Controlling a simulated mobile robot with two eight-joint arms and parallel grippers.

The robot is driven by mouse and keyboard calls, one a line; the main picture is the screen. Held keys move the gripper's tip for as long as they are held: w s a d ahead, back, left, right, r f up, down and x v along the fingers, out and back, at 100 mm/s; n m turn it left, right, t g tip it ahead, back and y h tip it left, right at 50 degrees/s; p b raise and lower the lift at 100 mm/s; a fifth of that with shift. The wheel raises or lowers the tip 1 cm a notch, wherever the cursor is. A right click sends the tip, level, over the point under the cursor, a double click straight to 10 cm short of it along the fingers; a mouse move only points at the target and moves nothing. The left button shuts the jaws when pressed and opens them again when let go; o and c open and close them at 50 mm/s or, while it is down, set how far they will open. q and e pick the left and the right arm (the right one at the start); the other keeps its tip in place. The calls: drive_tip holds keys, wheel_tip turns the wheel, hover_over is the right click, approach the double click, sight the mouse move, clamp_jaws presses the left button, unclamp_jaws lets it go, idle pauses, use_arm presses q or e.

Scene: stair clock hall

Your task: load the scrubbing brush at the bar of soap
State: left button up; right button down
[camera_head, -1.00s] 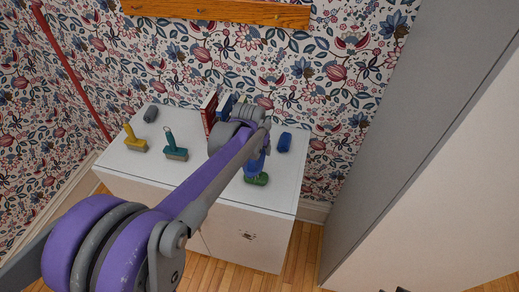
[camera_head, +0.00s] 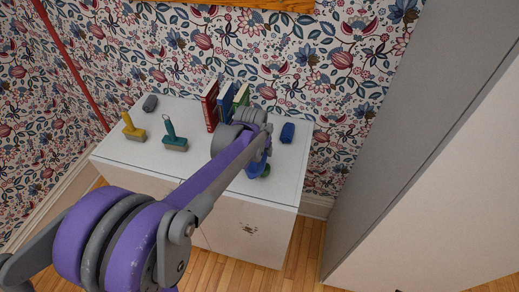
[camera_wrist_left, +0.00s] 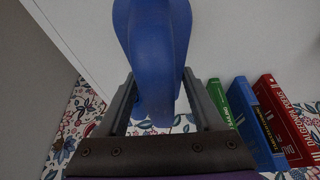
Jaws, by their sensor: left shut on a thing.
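My left gripper (camera_head: 262,150) is shut on a blue tool (camera_head: 256,170), which looks like a scrubbing brush. It hangs below the jaws over the front right of the white cabinet top. In the left wrist view its thick blue handle (camera_wrist_left: 155,50) stands between the fingers and hides what lies beyond. A green piece (camera_head: 265,171), which looks like a bar of soap, shows partly behind the blue brush. I cannot tell whether they touch. A yellow brush (camera_head: 133,130) and a teal brush (camera_head: 174,138) stand on the left of the cabinet top. My right gripper is not in view.
A dark blue block (camera_head: 287,132) lies at the back right of the white cabinet (camera_head: 225,187), and a grey block (camera_head: 150,103) at the back left. Red (camera_head: 210,105), blue and green books stand behind my arm. A tall grey panel (camera_head: 400,130) rises at the right.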

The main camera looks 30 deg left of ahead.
use_arm(q)
drive_tip(key=shift+f+b, duration=0.35)
drive_tip(key=shift+f, duration=0.2)
idle(1.6)
drive_tip(key=shift+r, duration=0.1)
drive_tip(key=shift+r+p, duration=2.3)
drive_tip(key=shift+r, duration=1.15)
